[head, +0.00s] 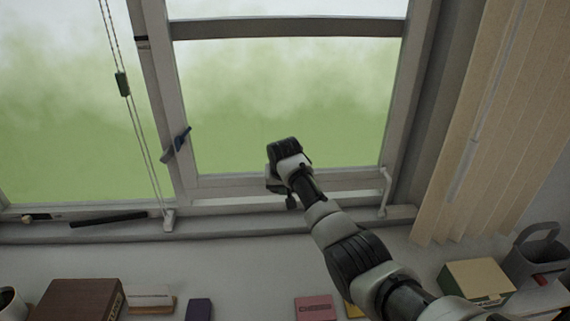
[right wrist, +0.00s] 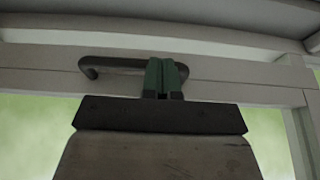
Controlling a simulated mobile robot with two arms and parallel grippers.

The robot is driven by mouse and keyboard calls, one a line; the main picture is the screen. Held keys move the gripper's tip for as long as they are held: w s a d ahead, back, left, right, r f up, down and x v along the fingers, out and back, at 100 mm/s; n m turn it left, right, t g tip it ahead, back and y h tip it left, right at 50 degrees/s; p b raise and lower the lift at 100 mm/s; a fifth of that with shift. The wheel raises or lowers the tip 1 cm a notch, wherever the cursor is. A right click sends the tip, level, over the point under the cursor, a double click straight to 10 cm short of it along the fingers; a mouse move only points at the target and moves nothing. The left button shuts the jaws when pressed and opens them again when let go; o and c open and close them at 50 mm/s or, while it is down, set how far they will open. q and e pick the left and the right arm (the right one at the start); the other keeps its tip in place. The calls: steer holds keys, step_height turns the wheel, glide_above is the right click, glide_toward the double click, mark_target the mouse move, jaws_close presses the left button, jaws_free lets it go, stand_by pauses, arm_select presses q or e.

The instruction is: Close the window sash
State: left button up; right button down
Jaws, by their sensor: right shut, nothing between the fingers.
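The window sash frame (head: 240,182) surrounds the right-hand pane; I cannot tell how far open it stands. My left gripper is out of view.
A blind cord (head: 143,135) hangs left of the post. A dark rod (head: 108,219) lies along the sill. Tan vertical blinds (head: 490,130) hang at the right.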

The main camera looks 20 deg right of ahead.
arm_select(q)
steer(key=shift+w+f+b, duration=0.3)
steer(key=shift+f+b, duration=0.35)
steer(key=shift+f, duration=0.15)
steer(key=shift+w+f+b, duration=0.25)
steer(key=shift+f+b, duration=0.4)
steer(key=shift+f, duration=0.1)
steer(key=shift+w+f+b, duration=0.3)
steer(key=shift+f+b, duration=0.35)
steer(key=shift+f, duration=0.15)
arm_select(e)
step_height(320, 180, down, 10)
steer(key=shift+f, duration=0.25)
